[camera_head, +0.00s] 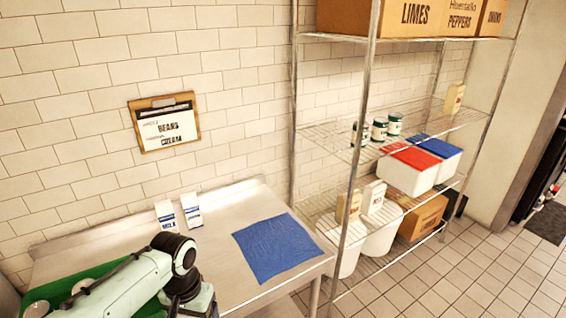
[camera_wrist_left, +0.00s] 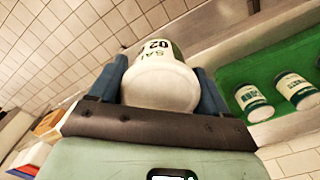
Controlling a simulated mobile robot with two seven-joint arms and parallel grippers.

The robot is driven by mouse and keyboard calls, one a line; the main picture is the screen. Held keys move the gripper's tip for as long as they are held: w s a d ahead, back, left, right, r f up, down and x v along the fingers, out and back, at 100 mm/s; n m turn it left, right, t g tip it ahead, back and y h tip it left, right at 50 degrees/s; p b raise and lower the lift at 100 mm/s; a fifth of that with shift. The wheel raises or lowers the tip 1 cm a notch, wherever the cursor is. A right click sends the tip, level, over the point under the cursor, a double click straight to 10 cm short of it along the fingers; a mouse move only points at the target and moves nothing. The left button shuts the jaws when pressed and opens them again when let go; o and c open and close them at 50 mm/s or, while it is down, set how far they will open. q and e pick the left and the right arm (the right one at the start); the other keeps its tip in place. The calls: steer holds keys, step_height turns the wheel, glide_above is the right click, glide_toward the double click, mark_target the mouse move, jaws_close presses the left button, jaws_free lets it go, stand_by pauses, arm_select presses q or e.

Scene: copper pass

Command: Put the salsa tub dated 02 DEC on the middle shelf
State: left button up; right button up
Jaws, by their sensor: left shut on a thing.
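My left gripper (camera_wrist_left: 160,78) is shut on a white tub with a dark green band (camera_wrist_left: 160,82), its fingers on both sides. The label partly reads "SAL" and "02"; the rest of the date is cut off by the curve. In the head view my left arm is over the counter at lower left, and the gripper and held tub are not visible there. The middle wire shelf (camera_head: 335,140) of the rack at right holds several white tubs with green bands (camera_head: 379,130) and a beige carton (camera_head: 454,98). My right gripper is not in view.
Two more tubs (camera_wrist_left: 250,100) (camera_wrist_left: 295,90) lie in a green tray (camera_wrist_left: 236,72). Milk cartons (camera_head: 191,210) and a blue cloth (camera_head: 276,249) are on the steel counter (camera_head: 225,205). A rack post (camera_head: 362,120) stands in front.

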arm_select(q)
steer(key=w+f+n+p, duration=0.1)
steer(key=w+f, duration=0.1)
steer(key=f, duration=0.6)
steer(key=w+d+f, duration=0.1)
steer(key=w+f, duration=0.1)
steer(key=f, duration=0.6)
steer(key=shift+w+d+f+n+p, duration=0.15)
steer(key=shift+w+f+n+p, duration=0.1)
steer(key=shift+f+n+p, duration=0.15)
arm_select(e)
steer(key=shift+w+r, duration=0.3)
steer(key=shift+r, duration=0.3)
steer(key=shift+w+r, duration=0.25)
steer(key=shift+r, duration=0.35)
